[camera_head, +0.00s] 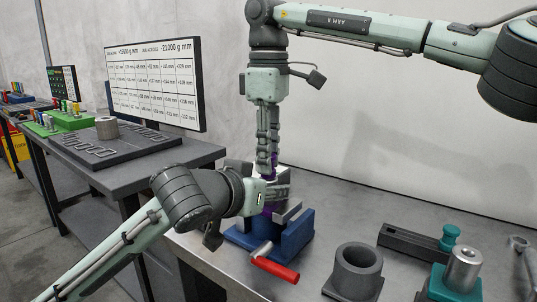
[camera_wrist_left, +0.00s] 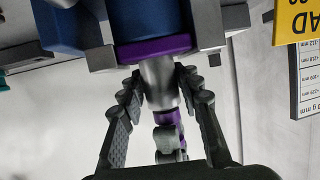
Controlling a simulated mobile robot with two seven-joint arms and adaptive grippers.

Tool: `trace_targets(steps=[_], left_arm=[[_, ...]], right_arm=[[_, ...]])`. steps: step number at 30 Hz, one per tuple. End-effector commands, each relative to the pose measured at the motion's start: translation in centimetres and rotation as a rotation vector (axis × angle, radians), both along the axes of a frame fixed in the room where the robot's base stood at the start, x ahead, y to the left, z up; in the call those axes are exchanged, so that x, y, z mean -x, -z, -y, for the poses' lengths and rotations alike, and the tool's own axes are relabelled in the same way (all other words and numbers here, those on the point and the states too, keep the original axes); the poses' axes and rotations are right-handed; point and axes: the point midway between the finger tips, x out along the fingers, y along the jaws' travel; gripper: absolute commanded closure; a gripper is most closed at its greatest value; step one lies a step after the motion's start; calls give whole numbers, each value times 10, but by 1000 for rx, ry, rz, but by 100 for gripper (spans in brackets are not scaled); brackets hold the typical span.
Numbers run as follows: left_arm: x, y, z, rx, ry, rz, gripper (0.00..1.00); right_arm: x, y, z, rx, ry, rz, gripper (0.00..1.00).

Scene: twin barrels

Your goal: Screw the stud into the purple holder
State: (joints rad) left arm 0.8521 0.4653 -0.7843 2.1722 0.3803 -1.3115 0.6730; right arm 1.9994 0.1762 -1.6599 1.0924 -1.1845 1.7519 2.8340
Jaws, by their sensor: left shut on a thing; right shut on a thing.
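The purple holder (camera_wrist_left: 152,50) sits between the grey jaws of a blue vise (camera_head: 268,238). A silver cylinder (camera_wrist_left: 158,82) stands out of it, with a narrower purple piece (camera_wrist_left: 168,118) beyond; I take these as the stud, but cannot tell where the parts meet. My left gripper (camera_head: 278,193) reaches in from the side, its fingers (camera_wrist_left: 163,80) closed around the silver cylinder. My right gripper (camera_head: 268,160) points straight down from above, shut on the purple upper part, in line with the holder. The fingers hide most of the stud in the head view, and any threads.
A red-handled vise lever (camera_head: 275,268) sticks out in front. A dark grey hollow cylinder (camera_head: 357,270), a teal block with a metal cylinder (camera_head: 463,270) and a dark grey bar (camera_head: 412,243) stand to the right. A side table (camera_head: 190,155) with a board stands left.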

Motion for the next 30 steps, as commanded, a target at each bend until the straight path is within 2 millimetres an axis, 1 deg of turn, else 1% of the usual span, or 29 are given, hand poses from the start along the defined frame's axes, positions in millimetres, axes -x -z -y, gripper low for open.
trace_targets(steps=[1, 4, 13, 14, 18, 19, 26, 28, 30], left_arm=[[-2, 0, -3, -2, -8, 0, 100], [-2, 0, -3, -2, -9, 0, 100], [-2, 0, -3, -2, -9, 0, 100], [-2, 0, -3, -2, -9, 0, 100], [-2, 0, -3, -1, -9, -1, 100], [-2, 0, -3, -1, -9, -1, 100], [-2, 0, -3, -2, -9, 0, 100], [-2, 0, -3, -2, -9, 0, 100], [-2, 0, -3, -2, -9, 0, 100]], right_arm=[[-1, -1, 1, 0, 67, 2, 100], [-1, -1, 1, -1, 151, 2, 100], [-1, -1, 1, -1, 175, 3, 100], [-1, -1, 1, -1, 174, 3, 76], [-1, -1, 1, 0, 173, 2, 59], [-1, -1, 1, 0, 173, 2, 56], [0, -1, 1, 0, 172, 1, 56], [0, -3, 0, 0, 172, 2, 56], [-1, -10, 0, -1, 173, 3, 56]])
